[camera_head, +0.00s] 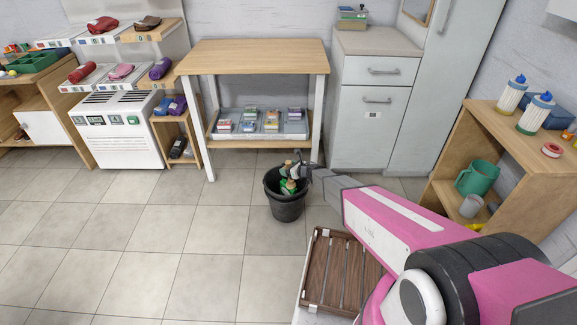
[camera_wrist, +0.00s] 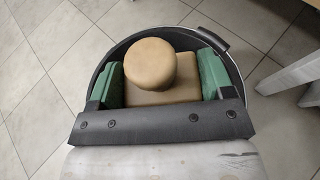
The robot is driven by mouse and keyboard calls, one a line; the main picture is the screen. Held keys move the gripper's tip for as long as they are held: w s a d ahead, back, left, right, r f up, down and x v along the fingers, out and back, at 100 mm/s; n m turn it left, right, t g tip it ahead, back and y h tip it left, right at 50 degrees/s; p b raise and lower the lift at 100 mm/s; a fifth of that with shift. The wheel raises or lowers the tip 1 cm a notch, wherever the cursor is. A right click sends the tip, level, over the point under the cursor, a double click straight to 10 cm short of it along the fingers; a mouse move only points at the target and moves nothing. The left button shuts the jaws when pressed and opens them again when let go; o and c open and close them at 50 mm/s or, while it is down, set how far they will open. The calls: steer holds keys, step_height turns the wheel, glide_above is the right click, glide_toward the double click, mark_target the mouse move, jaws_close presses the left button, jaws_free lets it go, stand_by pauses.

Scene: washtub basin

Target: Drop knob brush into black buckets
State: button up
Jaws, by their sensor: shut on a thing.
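The black bucket (camera_head: 286,207) stands on the tiled floor in front of the wooden table, and its rim (camera_wrist: 236,72) surrounds my gripper in the wrist view. My gripper (camera_head: 291,178) is over the bucket's mouth, pointing down. Its green fingers are shut on the knob brush (camera_wrist: 152,65), which shows a round tan knob on a tan block in the wrist view. In the head view the brush (camera_head: 287,164) is small and partly hidden by my gripper. The brush's underside and the bucket's inside are mostly hidden.
A wooden table (camera_head: 251,57) with a lower shelf of small boxes stands behind the bucket. A slatted wooden rack (camera_head: 340,270) is close to the bucket, under my arm. A wooden shelf (camera_head: 510,140) stands at right. The floor at left is clear.

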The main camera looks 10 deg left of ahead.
steer(key=shift+f, duration=0.1)
steer(key=o, duration=0.9)
steer(key=shift+o, duration=0.2)
steer(key=shift+d, duration=0.1)
steer(key=v, duration=1)
steer(key=shift+s+d, duration=0.2)
steer(key=shift+d, duration=0.1)
